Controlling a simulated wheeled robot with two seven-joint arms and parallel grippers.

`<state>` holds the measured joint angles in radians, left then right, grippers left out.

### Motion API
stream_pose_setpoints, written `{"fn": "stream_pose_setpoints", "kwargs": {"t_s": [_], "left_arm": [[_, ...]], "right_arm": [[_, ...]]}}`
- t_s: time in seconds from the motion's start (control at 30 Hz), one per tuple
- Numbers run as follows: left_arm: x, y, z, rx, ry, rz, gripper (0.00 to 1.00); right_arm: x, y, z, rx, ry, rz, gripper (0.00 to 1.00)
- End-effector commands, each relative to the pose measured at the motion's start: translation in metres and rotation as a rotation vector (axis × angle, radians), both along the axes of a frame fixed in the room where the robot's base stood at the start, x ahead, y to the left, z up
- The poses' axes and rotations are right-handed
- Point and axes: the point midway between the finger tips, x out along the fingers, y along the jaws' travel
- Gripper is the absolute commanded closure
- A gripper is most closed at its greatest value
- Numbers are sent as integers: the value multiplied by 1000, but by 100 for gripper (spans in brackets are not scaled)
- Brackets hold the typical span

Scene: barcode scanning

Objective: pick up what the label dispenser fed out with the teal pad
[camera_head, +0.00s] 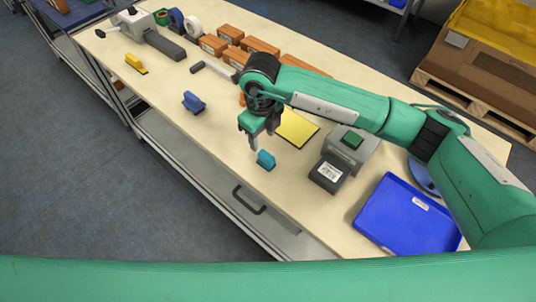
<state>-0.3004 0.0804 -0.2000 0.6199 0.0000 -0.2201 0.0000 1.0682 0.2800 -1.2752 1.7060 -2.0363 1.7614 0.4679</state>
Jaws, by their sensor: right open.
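The teal pad (266,159) stands on the table near its front edge. My right gripper (263,138) is open above and just behind the teal pad, with its fingers pointing down; the two look apart. The grey label dispenser (357,157) with a green top is to the right of the pad. A white printed label (329,172) shows at the dispenser's dark front end. A blue pad (193,101) and a yellow pad (136,64) stand farther left on the table. My left gripper is out of view.
A blue tray (408,218) lies right of the dispenser. A yellow sheet (297,128) lies behind my right gripper. The table (225,130) is clear between the pads.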

Motion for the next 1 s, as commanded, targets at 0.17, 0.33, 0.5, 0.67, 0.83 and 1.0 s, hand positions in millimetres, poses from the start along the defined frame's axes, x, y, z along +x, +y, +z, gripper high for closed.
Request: {"fn": "stream_pose_setpoints", "kwargs": {"t_s": [0.17,0.33,0.5,0.67,0.83,1.0], "left_arm": [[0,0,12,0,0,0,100],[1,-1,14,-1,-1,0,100],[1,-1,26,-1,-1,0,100],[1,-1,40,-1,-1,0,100],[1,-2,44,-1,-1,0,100],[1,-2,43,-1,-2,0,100]], "right_arm": [[0,-1,-30,-2,3,-3,53],[0,-1,-45,-1,1,-1,53],[-1,-4,-56,-2,3,-2,53],[-2,-9,-77,-2,3,-2,53],[-1,-8,-95,0,0,-2,53],[0,-8,-98,0,-1,-1,53]]}}
